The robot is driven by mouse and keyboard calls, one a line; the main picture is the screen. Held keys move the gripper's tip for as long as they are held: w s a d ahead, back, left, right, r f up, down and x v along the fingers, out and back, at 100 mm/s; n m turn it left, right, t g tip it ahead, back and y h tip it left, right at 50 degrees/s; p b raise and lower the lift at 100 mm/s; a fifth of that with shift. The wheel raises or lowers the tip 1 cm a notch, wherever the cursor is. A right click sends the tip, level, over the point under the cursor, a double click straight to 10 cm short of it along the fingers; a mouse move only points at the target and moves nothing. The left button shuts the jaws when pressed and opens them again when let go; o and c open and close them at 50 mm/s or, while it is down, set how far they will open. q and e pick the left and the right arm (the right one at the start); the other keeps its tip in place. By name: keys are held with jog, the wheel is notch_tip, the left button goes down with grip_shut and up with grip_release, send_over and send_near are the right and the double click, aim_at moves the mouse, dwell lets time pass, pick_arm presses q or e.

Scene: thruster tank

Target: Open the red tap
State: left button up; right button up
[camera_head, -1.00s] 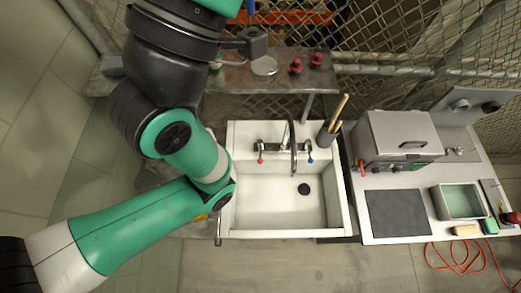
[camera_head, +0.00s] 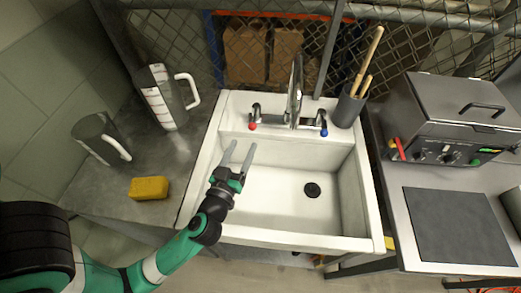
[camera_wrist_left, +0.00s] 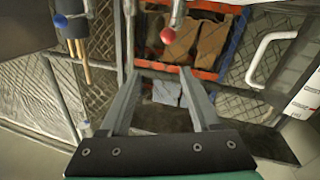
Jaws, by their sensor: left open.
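The sink's red tap (camera_head: 252,124) is a small metal valve with a red ball end, left of the tall faucet (camera_head: 295,95). The blue tap (camera_head: 324,130) is on the right side. My left gripper (camera_head: 240,150) is open and empty over the left part of the white sink (camera_head: 290,238), its fingers pointing toward the red tap, a little short of it. In the left wrist view, the red ball (camera_wrist_left: 167,35) is ahead of the open fingers (camera_wrist_left: 160,76), with a gap between. My right gripper is out of view.
A grey measuring jug (camera_head: 158,98), a grey mug (camera_head: 100,138) and a yellow sponge (camera_head: 149,188) are on the counter at left. A grey cup (camera_head: 347,108) with sticks stands right of the blue tap.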

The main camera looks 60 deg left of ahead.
aim_at(251, 129)
pick_arm(q)
jog(key=w+a+f, duration=0.1)
jog(key=w+a, duration=0.1)
jog(key=a, duration=0.1)
jog(key=w+a+f, duration=0.1)
jog(key=w+a, duration=0.2)
jog(key=w+a+f+p, duration=0.1)
jog(key=w+a, duration=0.1)
jog(key=a, duration=0.1)
jog(key=shift+w, duration=0.25)
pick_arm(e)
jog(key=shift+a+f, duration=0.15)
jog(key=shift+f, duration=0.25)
pick_arm(q)
grip_shut()
dwell(1.0)
